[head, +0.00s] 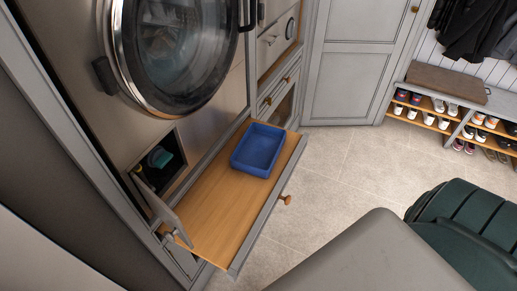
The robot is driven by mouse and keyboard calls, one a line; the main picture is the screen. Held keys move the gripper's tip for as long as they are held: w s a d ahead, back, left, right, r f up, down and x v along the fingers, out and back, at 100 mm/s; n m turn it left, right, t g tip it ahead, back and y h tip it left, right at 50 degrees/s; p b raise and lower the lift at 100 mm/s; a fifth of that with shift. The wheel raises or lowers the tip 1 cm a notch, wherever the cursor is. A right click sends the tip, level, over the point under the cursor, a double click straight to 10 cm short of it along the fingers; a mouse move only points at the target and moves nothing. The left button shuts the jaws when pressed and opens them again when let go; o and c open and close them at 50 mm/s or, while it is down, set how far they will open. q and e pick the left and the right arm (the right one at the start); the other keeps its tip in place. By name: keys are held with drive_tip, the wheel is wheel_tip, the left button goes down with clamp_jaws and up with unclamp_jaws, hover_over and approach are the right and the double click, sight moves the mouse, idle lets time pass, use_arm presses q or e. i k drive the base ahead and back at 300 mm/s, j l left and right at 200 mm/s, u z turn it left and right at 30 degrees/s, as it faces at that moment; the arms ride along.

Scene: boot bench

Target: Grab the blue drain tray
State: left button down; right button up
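The blue drain tray (259,149) is a shallow rectangular tray. It sits on the far part of a pulled-out wooden shelf (212,207) below the washing machine, and it looks empty. Neither of my grippers shows in the head view, so nothing of mine is seen touching the tray.
The round washer door (180,50) hangs above the shelf. A small hatch (162,213) in the washer's lower front is open over the shelf's near end. A wooden knob (286,200) is on the shelf's front. A shoe bench (449,84) stands far right. Tiled floor (343,165) is clear.

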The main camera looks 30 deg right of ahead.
sight(257, 152)
drive_tip(key=k+l+z, duration=0.2)
drive_tip(key=l, duration=0.15)
drive_tip(key=l+z, duration=0.15)
drive_tip(key=l, duration=0.25)
drive_tip(key=k+l+z, duration=0.2)
drive_tip(key=l, duration=0.2)
drive_tip(key=l+z, duration=0.2)
drive_tip(key=l, duration=0.15)
